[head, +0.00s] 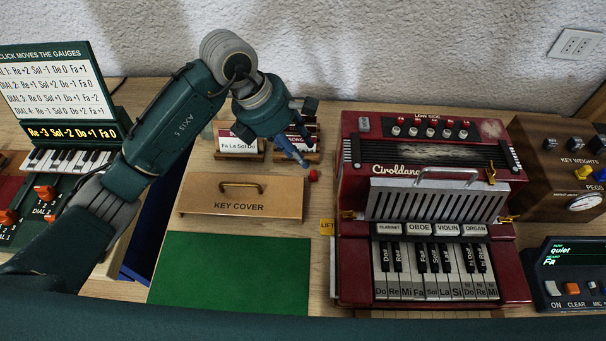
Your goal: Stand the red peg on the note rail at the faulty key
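A small red peg (313,175) is on the wooden table, just right of the key cover. My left gripper (303,152) reaches down from the upper left, its fingertips close to the peg; I cannot tell whether they touch it or how far apart they are. The red Ciroldano instrument (355,240) stands to the right, with labelled white and black keys (435,275) at its front. The display (570,256) at the lower right reads "quiet" and "Fa". No rail is clearly identifiable as the note rail. My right gripper is out of view.
The key cover (240,207) and a green mat (230,270) lie left of the instrument. Small card stands are partly behind my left gripper. A brown box (545,185) labelled key weights and pegs stands at right. A gauge panel (60,90) stands at left.

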